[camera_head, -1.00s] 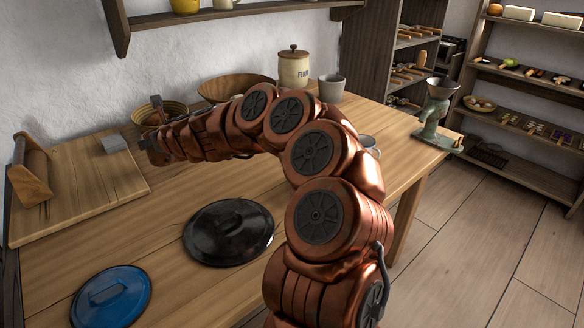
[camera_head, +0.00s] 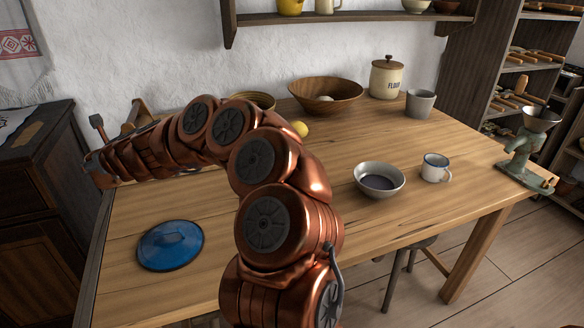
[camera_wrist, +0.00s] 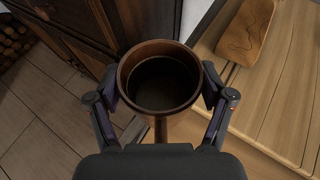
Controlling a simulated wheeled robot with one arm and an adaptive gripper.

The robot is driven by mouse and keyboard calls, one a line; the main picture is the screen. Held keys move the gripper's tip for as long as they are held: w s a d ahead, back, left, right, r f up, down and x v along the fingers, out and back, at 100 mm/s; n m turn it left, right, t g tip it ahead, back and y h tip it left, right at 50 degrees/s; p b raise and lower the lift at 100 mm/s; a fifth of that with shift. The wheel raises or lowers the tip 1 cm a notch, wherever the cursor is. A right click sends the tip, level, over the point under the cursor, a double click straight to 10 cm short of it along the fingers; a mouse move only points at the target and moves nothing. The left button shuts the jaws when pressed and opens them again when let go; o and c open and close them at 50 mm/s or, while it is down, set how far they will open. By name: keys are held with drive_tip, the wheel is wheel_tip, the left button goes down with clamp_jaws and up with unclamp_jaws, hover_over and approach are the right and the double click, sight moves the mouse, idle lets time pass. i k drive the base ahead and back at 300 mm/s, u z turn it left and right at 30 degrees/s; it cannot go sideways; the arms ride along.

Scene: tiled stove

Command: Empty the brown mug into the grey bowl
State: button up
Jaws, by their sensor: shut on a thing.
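My gripper (camera_wrist: 160,92) is shut on the brown mug (camera_wrist: 160,113), with one finger on each side of it. In the wrist view the mug's round mouth faces the camera and its inside is dark; I cannot tell how much it holds. The mug is beyond the table's edge, over the floor beside a dark cabinet. In the head view the mug is not visible, and my arm reaches to the far left. The grey bowl (camera_head: 379,180) stands upright on the table to the right of my arm, apart from the gripper, with something dark inside.
A white enamel mug (camera_head: 435,168) stands just right of the bowl. A blue lid (camera_head: 170,245) lies at the table's front left. A wooden bowl (camera_head: 326,92), flour canister (camera_head: 386,77) and grey cup (camera_head: 420,103) stand at the back. A dark cabinet (camera_head: 50,180) is at left.

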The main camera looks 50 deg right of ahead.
sight(378, 180)
drive_tip(key=u, duration=1.1)
drive_tip(key=k, duration=0.6)
drive_tip(key=z, duration=2)
